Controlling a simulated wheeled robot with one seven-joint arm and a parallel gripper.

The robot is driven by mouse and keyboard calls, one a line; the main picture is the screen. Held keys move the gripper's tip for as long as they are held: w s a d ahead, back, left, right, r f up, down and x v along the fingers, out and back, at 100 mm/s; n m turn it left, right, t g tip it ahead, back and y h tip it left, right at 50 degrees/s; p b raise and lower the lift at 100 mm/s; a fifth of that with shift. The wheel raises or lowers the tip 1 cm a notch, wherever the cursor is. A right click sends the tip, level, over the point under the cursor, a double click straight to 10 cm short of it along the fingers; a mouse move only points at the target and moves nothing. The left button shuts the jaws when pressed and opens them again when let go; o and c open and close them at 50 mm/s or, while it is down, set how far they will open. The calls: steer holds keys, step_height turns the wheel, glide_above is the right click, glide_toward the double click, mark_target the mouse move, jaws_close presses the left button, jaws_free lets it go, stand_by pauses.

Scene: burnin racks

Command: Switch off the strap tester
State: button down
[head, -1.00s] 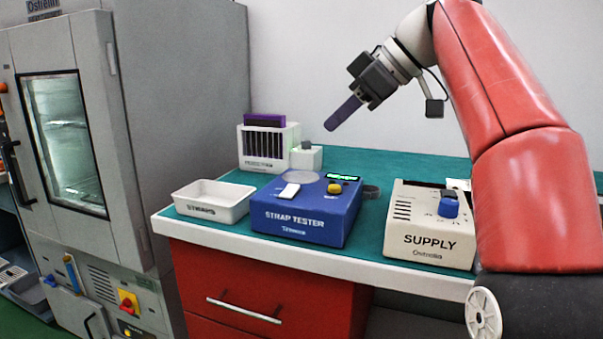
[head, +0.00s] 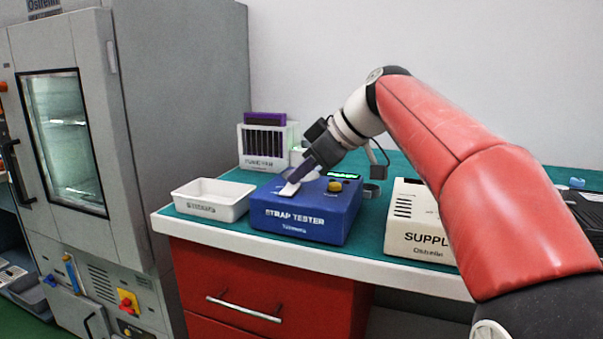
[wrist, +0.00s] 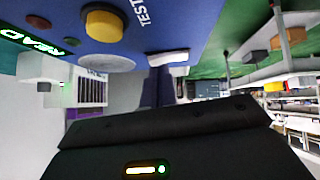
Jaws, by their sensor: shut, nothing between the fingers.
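The strap tester (head: 305,226) is a blue box on the green bench top, with a lit green display (head: 344,176), a yellow knob (head: 335,186) and a white switch (head: 289,189) on its top.
A white tray (head: 212,199) stands left of the tester. A white rack with dark slots (head: 264,146) is behind it. The supply box (head: 413,225) is at the right, partly hidden by my arm. A grey oven cabinet (head: 190,90) stands at the left.

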steer(key=shift+f, duration=0.1)
steer(key=shift+f+b, duration=0.3)
steer(key=shift+b, duration=0.1)
steer(key=shift+w+r, duration=0.1)
steer(key=shift+s+a, duration=0.2)
steer(key=shift+s, duration=0.55)
steer(key=shift+r, duration=0.2)
